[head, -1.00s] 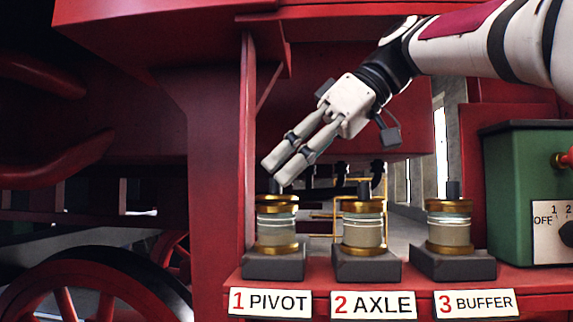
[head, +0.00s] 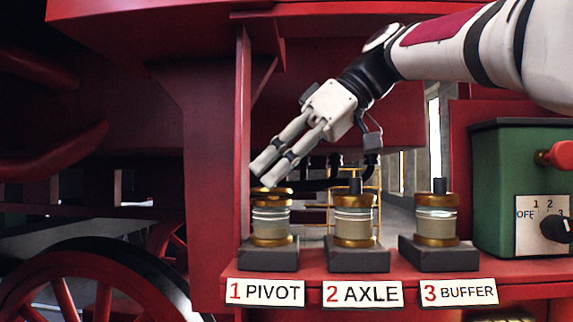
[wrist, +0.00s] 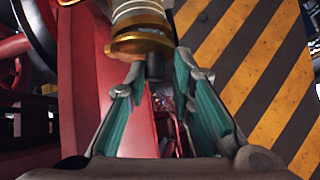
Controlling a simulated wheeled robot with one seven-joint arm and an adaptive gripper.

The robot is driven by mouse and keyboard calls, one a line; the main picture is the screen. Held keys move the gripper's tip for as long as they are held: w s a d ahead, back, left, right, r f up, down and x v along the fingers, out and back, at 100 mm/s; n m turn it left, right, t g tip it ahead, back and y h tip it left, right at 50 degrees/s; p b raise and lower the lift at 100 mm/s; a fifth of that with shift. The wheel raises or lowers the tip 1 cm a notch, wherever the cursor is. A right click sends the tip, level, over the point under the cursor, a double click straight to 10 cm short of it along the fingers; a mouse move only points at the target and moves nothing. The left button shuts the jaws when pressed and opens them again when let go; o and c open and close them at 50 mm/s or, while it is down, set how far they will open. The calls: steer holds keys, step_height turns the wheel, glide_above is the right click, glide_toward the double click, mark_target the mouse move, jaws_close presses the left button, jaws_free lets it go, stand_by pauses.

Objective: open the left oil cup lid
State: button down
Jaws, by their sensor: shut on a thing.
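The left oil cup (head: 270,223) is a glass cylinder with brass bands on a dark block, above the "1 PIVOT" label. Its brass lid (head: 271,192) is on top and looks seated; a small tilt cannot be ruled out. My gripper (head: 268,177) reaches down from the upper right, fingertips at the lid's top. The fingers hide the lid's dark knob in the head view. In the wrist view the knob (wrist: 156,69) stands out from the brass lid (wrist: 140,45), between my green-padded fingers (wrist: 166,66). My gripper is shut on this knob.
The "2 AXLE" cup (head: 354,220) and "3 BUFFER" cup (head: 436,220) stand to the right, each with an upright knob. A green control box (head: 490,185) with a dial is farther right. A red post (head: 243,140) rises close by on the left.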

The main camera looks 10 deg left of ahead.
steer(key=shift+w+r+m+g+p, duration=0.2)
steer(key=shift+w+m+g+p, duration=0.2)
steer(key=shift+w+g+p, duration=0.35)
steer(key=shift+w+m+g, duration=0.4)
steer(key=shift+w+g, duration=0.05)
steer(key=shift+g, duration=0.1)
steer(key=shift+w+r+g+b, duration=0.1)
steer(key=shift+w+g+b, duration=0.05)
steer(key=shift+g+b, duration=0.2)
steer(key=c, duration=1.6)
jaws_free()
steer(key=shift+w, duration=0.1)
steer(key=shift+o, duration=0.2)
steer(key=shift+s+r, duration=0.2)
steer(key=shift+s, duration=0.1)
steer(key=shift+s, duration=0.1)
